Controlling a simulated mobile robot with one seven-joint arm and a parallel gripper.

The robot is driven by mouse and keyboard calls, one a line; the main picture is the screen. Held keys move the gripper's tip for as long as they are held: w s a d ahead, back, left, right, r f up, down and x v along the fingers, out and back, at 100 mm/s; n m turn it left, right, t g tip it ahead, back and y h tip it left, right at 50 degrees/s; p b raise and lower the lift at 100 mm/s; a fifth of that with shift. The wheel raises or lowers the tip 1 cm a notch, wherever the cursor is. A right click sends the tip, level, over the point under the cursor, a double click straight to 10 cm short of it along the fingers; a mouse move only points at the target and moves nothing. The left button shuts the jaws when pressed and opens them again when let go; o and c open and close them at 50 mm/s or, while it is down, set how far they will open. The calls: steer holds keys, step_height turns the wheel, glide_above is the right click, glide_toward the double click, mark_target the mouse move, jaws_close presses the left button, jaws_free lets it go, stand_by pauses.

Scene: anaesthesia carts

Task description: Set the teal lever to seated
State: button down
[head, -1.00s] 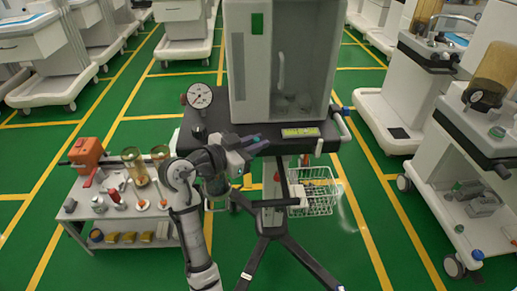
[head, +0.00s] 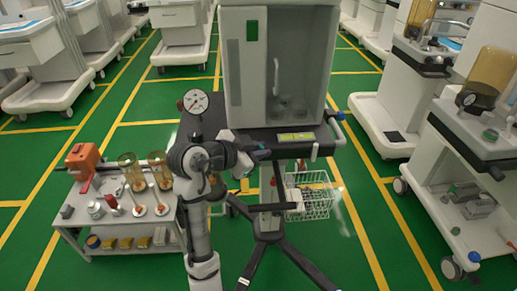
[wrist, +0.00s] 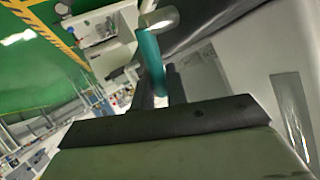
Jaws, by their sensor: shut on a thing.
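The teal lever (wrist: 150,62) shows in the wrist view as a short teal bar with a pale rounded piece (wrist: 160,20) at its upper end. My gripper (wrist: 158,92) is shut on the teal lever, with its dark fingers at the bar's lower end. In the head view my gripper (head: 260,152) is at the front left edge of the dark cart shelf (head: 262,137), below the grey cabinet. The lever cannot be made out there, as my wrist and gripper cover that spot.
A round gauge (head: 195,101) stands at the shelf's left corner. A white wire basket (head: 312,205) hangs below the shelf. A low trolley (head: 83,216) with glass cylinders and an orange device is at left. Another cart (head: 470,125) stands at right.

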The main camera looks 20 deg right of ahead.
steer(key=c, duration=1.5)
jaws_free()
steer(key=v, duration=1.4)
steer(key=shift+b, duration=0.4)
steer(key=shift+c, duration=0.3)
